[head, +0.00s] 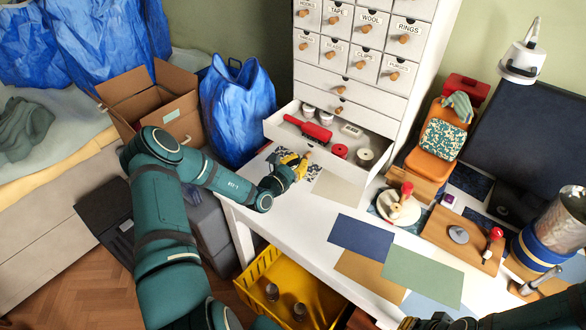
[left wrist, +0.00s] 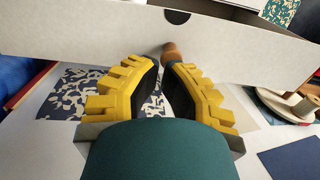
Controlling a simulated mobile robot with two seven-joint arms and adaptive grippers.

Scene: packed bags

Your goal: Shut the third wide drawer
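The third wide drawer (head: 330,140) of the white cabinet is pulled out over the table; it holds a red tool, a red roll, pale jars and a spool. Its plain front (left wrist: 110,30) and round wooden knob (left wrist: 170,50) show in the left wrist view. My left gripper (head: 298,165), with yellow fingers, is at the drawer front. In the left wrist view its fingers (left wrist: 160,64) are parted, tips close to the knob, with no clear grip on it. My right gripper (head: 438,322) shows only as dark parts at the bottom edge.
Two shut wide drawers (head: 338,88) and small labelled drawers (head: 370,30) are above. Paper sheets (head: 362,235) lie on the white table. A spool on a round base (head: 398,208) and an orange stand (head: 438,145) are to the right.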

